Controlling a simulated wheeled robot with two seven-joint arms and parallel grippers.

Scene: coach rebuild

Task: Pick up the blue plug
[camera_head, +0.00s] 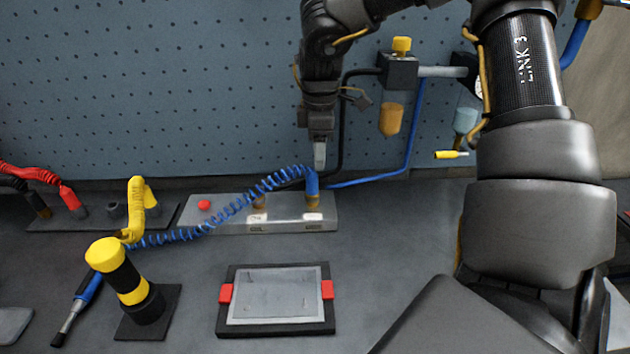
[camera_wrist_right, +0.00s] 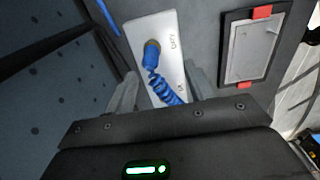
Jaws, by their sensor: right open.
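The blue plug (camera_head: 312,184) stands upright in the right socket of a light grey socket block (camera_head: 283,226) on the bench. A coiled blue cord (camera_head: 222,213) runs from it to the left. My right gripper (camera_head: 320,155) points down just above the plug, with its fingers apart. In the right wrist view the blue plug (camera_wrist_right: 151,55) and its cord lie ahead of and between the two grey fingers of the open gripper (camera_wrist_right: 160,82). Nothing is held. My left gripper is out of view.
A red button (camera_head: 204,204) is on the block's left end. A framed grey panel (camera_head: 277,295) with red clips lies in front. A black and yellow post (camera_head: 125,280) stands at left. The blue perforated wall (camera_head: 200,80) with a hanging air fitting (camera_head: 400,70) is close behind.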

